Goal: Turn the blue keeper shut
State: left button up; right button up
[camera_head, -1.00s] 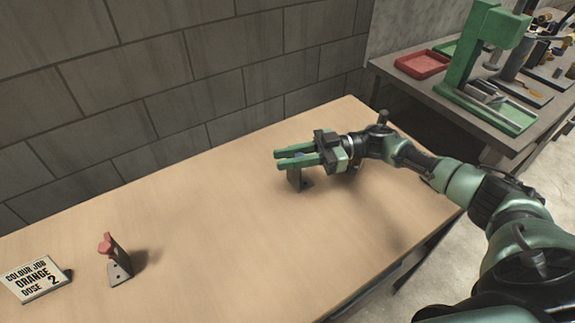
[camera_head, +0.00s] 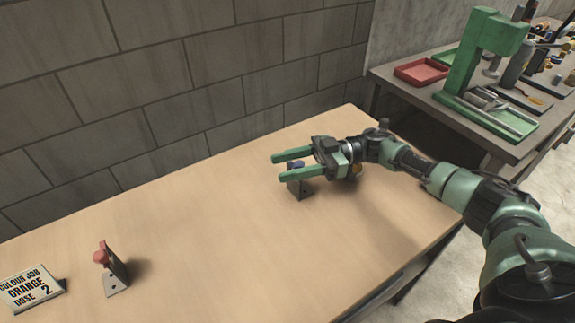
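The blue keeper (camera_head: 298,164) shows as a small blue patch on a grey metal bracket (camera_head: 300,190), which stands on the wooden table. My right gripper (camera_head: 276,167) reaches in from the right over the bracket. Its two green fingers are spread apart, one on the far side of the blue keeper and one on the near side. The fingers and the gripper body hide much of the keeper, so its turn angle cannot be told. I cannot tell whether a finger touches it. My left gripper is not in view.
A red keeper (camera_head: 102,255) on a similar bracket (camera_head: 117,283) stands at the left of the table. A sign (camera_head: 30,289) reading "COLOUR JOB ORANGE DOSE 2" lies beside it. The tabletop (camera_head: 210,230) between the brackets is clear. A grey block wall runs behind.

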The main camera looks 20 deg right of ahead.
aim_at(304, 163)
jog(key=d, duration=0.2)
jog(key=d+b, duration=0.1)
jog(key=d, duration=0.1)
jog(key=d+b, duration=0.1)
jog(key=d, duration=0.1)
jog(key=shift+s+d+f, duration=0.15)
jog(key=shift+s+d, duration=0.2)
jog(key=shift+d, duration=0.05)
jog(key=shift+s+d, duration=0.1)
jog(key=shift+d, duration=0.4)
